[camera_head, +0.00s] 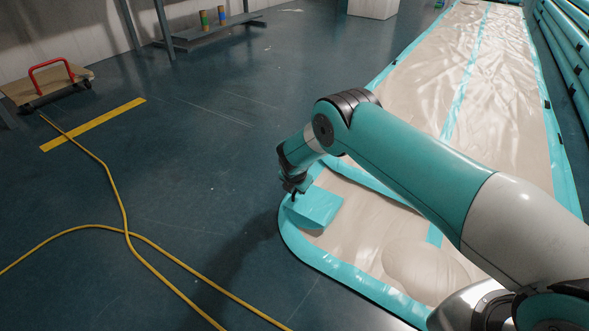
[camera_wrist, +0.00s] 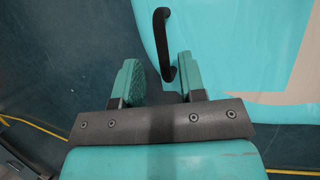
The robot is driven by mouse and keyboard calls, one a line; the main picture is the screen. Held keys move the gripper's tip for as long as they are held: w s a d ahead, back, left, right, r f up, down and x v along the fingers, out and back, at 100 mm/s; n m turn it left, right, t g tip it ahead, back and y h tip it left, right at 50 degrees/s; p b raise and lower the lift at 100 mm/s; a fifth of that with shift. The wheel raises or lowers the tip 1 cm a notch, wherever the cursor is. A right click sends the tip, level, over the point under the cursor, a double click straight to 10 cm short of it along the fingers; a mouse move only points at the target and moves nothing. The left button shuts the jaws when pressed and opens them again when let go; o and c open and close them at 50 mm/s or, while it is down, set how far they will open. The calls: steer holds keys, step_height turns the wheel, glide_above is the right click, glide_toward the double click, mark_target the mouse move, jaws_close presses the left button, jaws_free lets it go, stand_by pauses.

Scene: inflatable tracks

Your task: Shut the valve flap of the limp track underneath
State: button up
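The limp track (camera_head: 385,255) lies on the floor, wrinkled beige with a teal border. A teal flap (camera_head: 317,209) shows at its near left corner and looks partly raised; it also fills the top right of the wrist view (camera_wrist: 225,50). A black strap-like handle (camera_wrist: 158,38) stands at the flap's left edge. My gripper (camera_head: 291,190) is just above the flap's left end. In the wrist view my gripper (camera_wrist: 158,62) is open, with the handle's lower end between the fingers, close to the right one. Contact cannot be told. The valve opening is not visible.
A yellow hose (camera_head: 125,215) winds over the dark floor at left. A dolly with a red handle (camera_head: 50,75) and a low shelf (camera_head: 210,32) stand farther back. Teal tubes (camera_head: 570,60) line the far right. Floor left of the track is mostly clear.

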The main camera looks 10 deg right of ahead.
steer(key=p+v, duration=0.7)
steer(key=v, duration=0.7)
steer(key=shift+r, duration=0.25)
steer(key=shift+s+a, duration=0.1)
steer(key=shift+s, duration=0.15)
